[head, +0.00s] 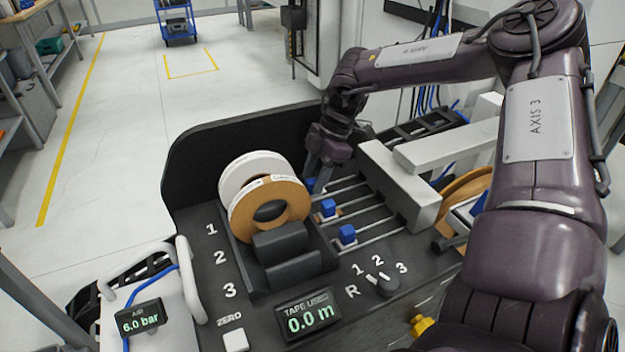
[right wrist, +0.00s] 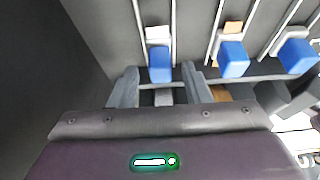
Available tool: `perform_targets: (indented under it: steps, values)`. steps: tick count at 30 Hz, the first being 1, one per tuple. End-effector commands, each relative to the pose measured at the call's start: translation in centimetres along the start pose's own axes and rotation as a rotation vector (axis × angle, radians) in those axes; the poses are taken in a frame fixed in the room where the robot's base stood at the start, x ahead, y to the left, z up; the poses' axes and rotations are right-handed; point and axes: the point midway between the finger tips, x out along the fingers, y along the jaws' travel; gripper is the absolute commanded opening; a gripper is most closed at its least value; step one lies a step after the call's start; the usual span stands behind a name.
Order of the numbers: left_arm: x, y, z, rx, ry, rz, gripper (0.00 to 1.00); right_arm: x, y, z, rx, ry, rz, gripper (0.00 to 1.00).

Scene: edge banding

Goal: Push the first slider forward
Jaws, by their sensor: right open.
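The first slider is the farthest of three blue-knobbed sliders on metal rails; its blue knob (head: 310,185) is partly hidden by my right gripper in the head view. My right gripper (head: 318,178) is open, pointing down at it. In the right wrist view the first slider's blue knob (right wrist: 160,65) shows just beyond and between the two spread fingers (right wrist: 161,88). Whether the fingers touch it, I cannot tell. The second slider (head: 328,207) and third slider (head: 347,234) stand nearer in the head view. My left gripper is not in view.
White and brown tape rolls (head: 268,207) stand left of the rails, in front of a black panel (head: 205,160). A grey block (head: 398,187) sits over the rails' right end. A selector knob (head: 385,286) and a tape display (head: 309,314) are nearer.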

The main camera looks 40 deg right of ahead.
Motion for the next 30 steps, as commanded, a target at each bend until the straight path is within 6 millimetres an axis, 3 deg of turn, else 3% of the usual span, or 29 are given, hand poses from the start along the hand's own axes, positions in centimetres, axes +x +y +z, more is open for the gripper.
perform_targets:
  steps: [4,13,23,30]
  values:
    - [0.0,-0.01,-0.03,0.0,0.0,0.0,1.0,1.32,-0.05,0.02,0.0,0.0,-0.001,0.44]
    - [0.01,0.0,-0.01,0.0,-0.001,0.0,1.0,1.54,-0.02,-0.01,0.001,0.001,0.001,0.44]
    - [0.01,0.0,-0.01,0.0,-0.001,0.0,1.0,1.52,-0.01,0.01,0.0,0.001,0.001,0.0]
    - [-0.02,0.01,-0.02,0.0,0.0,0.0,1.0,1.43,0.01,0.18,0.001,0.001,0.001,0.0]
